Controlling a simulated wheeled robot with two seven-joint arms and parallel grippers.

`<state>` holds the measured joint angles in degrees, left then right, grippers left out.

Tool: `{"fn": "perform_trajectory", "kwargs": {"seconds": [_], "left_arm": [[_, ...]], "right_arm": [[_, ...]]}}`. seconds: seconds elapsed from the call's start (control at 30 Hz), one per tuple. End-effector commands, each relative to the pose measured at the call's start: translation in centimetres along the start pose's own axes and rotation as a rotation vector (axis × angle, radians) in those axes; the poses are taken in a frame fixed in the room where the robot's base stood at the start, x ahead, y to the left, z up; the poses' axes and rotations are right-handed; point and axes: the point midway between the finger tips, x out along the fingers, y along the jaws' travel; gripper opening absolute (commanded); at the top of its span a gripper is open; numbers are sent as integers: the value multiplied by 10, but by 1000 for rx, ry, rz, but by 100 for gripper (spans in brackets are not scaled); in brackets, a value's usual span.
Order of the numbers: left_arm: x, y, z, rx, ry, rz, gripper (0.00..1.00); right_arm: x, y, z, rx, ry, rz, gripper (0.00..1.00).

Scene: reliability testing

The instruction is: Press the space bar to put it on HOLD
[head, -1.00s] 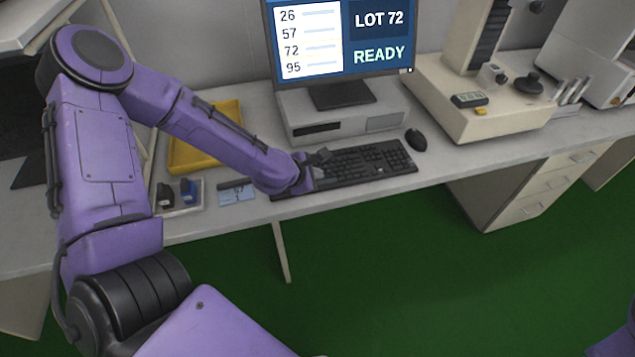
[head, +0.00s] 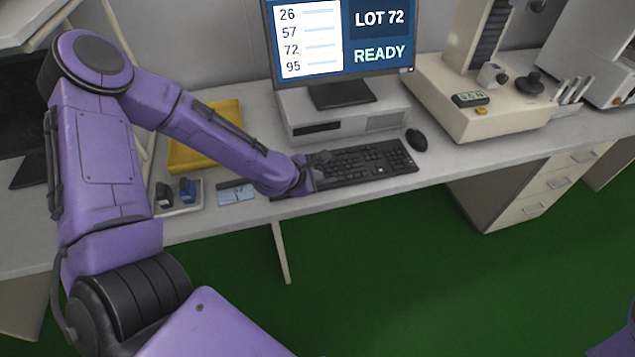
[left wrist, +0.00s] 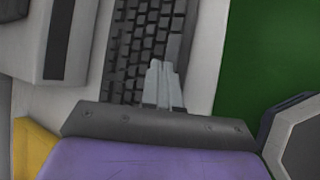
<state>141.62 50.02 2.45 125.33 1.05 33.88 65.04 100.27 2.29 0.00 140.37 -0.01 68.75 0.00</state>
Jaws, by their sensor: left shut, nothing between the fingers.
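A black keyboard (head: 366,163) lies on the bench in front of the monitor (head: 343,40), which reads LOT 72 and READY. My left gripper (head: 322,160) is at the keyboard's left end, mostly hidden behind its own wrist in the head view. In the left wrist view the shut, empty fingers (left wrist: 161,70) are over the keyboard (left wrist: 143,40), close to the space bar (left wrist: 173,47) along its front edge. I cannot tell whether the fingertips touch a key. My right gripper is not in view.
A black mouse (head: 416,140) lies right of the keyboard. A yellow tray (head: 205,160), a small holder (head: 181,205) and a blue card (head: 237,194) are left of it. A cream instrument (head: 480,110) stands to the right. The bench front edge is close.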

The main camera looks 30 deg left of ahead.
Motion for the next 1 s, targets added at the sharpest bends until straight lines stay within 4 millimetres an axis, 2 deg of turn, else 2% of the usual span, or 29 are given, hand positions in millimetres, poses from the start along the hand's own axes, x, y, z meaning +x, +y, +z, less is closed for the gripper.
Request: {"fn": "perform_trajectory", "kwargs": {"seconds": [0.7, 1.0], "left_arm": [[4, -3, -3, 0, 0, 0, 0], [-7, 5, 5, -1, 0, 0, 0]], "right_arm": [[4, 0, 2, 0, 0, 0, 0], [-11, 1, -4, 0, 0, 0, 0]]}}
